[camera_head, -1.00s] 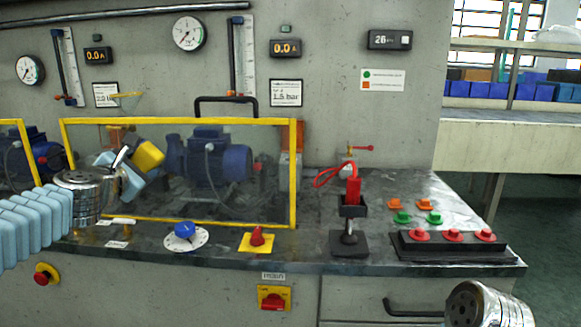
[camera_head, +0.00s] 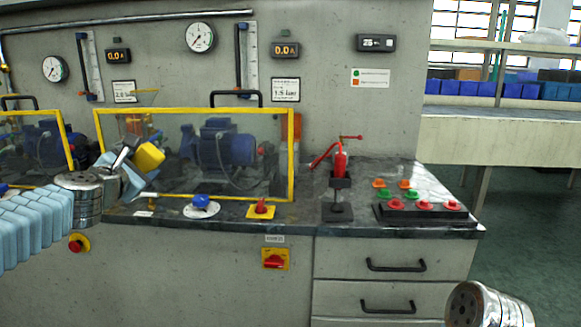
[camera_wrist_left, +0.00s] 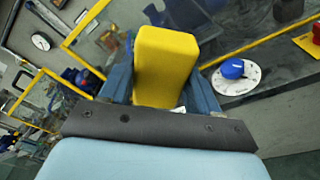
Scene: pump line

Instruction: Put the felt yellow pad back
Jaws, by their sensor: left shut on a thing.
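The yellow pad (camera_head: 149,157) is a small block with rounded edges. My left gripper (camera_head: 134,168) is shut on it and holds it in front of the yellow-framed clear guard. In the left wrist view the yellow pad (camera_wrist_left: 165,62) stands up between the two blue fingers of my left gripper (camera_wrist_left: 163,85). My right arm's metal wrist part shows at the bottom right of the head view; its fingers are out of the picture. I cannot pick out a place for the pad.
The yellow-framed guard (camera_head: 292,160) covers a blue pump (camera_head: 222,145). A blue knob (camera_head: 200,201), a red switch (camera_head: 261,206), a red tool in a black stand (camera_head: 337,211) and a red-button block (camera_head: 430,212) stand along the bench. Bare bench lies between switch and stand.

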